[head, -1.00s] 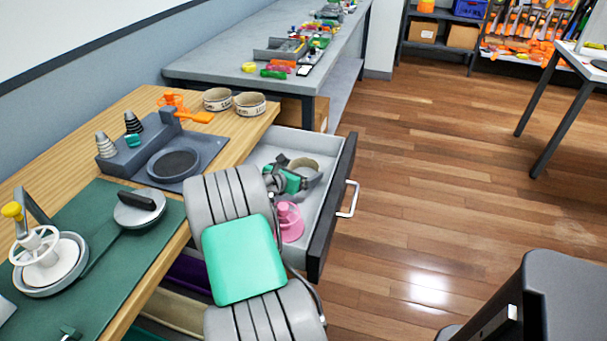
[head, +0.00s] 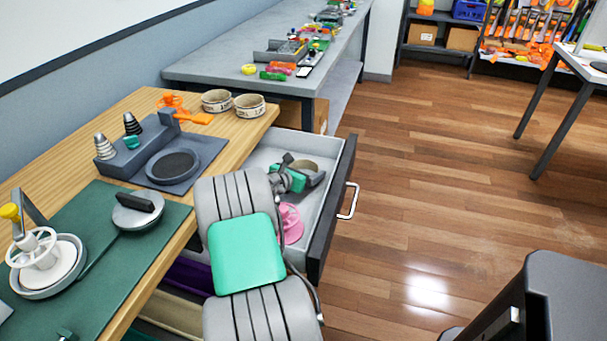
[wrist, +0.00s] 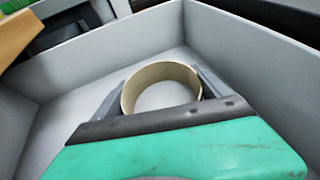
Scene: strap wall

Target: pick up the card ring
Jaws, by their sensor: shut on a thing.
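The card ring (wrist: 162,72) is a tan, open cardboard band. In the wrist view it stands between my two grey fingers, which press on its left and right sides. My gripper (wrist: 161,88) is shut on it. In the head view the card ring (head: 304,164) shows inside the open drawer (head: 345,185), near its far end, partly hidden by my gripper (head: 307,176). The wrist view shows the drawer's light grey walls around the ring. I cannot tell whether the ring touches the drawer floor.
A pink flanged piece (head: 290,222) lies in the drawer nearer me, partly behind my arm. Two printed tan rings (head: 249,105) stand on the wooden bench above. A grey fixture (head: 150,145) sits on that bench. The wooden floor right of the drawer is clear.

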